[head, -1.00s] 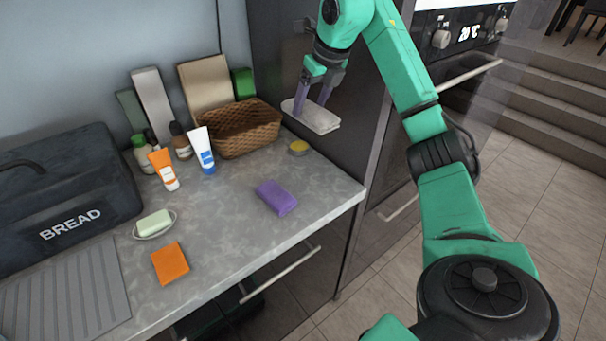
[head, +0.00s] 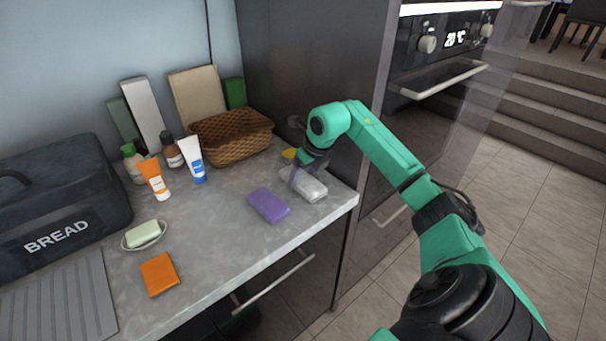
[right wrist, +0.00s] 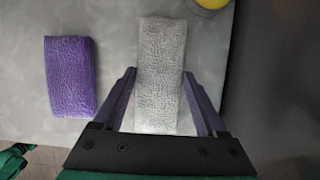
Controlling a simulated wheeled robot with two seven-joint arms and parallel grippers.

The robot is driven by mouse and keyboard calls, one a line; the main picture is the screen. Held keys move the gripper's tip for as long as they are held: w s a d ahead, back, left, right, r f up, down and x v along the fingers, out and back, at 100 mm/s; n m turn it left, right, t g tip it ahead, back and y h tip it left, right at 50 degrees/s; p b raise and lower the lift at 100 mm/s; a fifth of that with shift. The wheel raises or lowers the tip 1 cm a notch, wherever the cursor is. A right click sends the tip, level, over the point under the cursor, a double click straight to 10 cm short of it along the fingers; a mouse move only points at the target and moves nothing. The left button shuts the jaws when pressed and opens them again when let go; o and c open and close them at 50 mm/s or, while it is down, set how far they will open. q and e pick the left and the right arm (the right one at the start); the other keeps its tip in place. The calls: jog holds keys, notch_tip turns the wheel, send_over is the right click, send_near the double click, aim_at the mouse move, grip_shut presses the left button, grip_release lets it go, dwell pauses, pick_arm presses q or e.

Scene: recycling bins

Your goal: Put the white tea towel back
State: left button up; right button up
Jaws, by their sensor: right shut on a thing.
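The white tea towel (head: 311,188) is a folded, textured block at the right end of the counter, beside a folded purple towel (head: 269,205). My right gripper (head: 298,178) reaches down over it and is shut on it. In the right wrist view the white towel (right wrist: 160,70) lies between the two fingers (right wrist: 160,110), with the purple towel (right wrist: 70,76) apart to its left. The white towel appears at counter level; I cannot tell whether it fully rests there. My left gripper is not in view.
A wicker basket (head: 232,137) stands behind, with a yellow round thing (head: 289,153) near the towel. Tubes, bottles, a soap dish (head: 144,235), an orange sponge (head: 160,274) and a bread box (head: 62,200) are to the left. A tall dark panel (head: 310,70) rises behind the arm.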

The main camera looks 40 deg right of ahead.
jog(key=o, duration=1.2)
jog(key=shift+o, duration=0.2)
jog(key=shift+r, duration=0.1)
jog(key=b+v, duration=0.1)
jog(key=v, duration=1.1)
jog(key=shift+a, duration=0.1)
